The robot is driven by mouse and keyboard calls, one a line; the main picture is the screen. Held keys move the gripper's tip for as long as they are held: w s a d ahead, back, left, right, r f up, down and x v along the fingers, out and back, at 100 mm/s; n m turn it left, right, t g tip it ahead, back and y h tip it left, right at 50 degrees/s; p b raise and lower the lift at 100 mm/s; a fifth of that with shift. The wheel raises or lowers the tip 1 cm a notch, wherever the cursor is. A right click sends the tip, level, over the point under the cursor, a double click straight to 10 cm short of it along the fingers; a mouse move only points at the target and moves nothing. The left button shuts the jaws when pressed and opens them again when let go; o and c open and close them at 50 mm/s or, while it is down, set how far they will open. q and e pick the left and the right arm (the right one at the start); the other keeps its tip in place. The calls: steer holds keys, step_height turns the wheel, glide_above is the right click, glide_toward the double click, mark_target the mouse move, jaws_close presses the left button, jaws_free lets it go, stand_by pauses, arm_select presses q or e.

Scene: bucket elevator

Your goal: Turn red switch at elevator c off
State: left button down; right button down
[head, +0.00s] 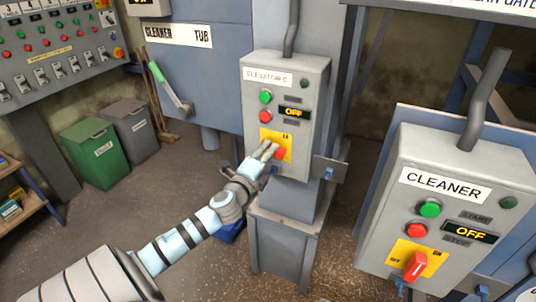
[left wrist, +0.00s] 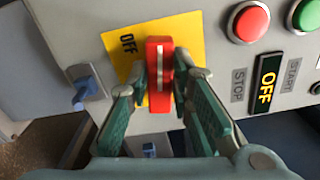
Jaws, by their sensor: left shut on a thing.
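The elevator C box (head: 255,98) is grey and stands at the centre of the head view. Its red rotary switch (head: 281,154) sits on a yellow plate (head: 269,133) low on the front, partly covered by my gripper. My left gripper (head: 268,150) reaches it from the lower left. In the left wrist view, the red switch (left wrist: 160,75) with its white line is between the fingers of my left gripper (left wrist: 162,85), which is shut on it. The switch handle stands upright in that view, right of the OFF mark. My right gripper is not in view.
The box's display (head: 293,113) reads OFF, beside a green button (head: 265,96) and a red button (head: 265,116). A similar CLEANER box (head: 410,150) stands at right. A blue padlock-like part (left wrist: 83,88) sits left of the switch. Bins (head: 95,160) stand at left.

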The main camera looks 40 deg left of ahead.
arm_select(q)
steer(key=shift+f+n, duration=0.1)
steer(key=shift+n, duration=1.1)
steer(key=c, duration=1.4)
jaws_free()
steer(key=shift+c, duration=0.2)
steer(key=v, duration=1.2)
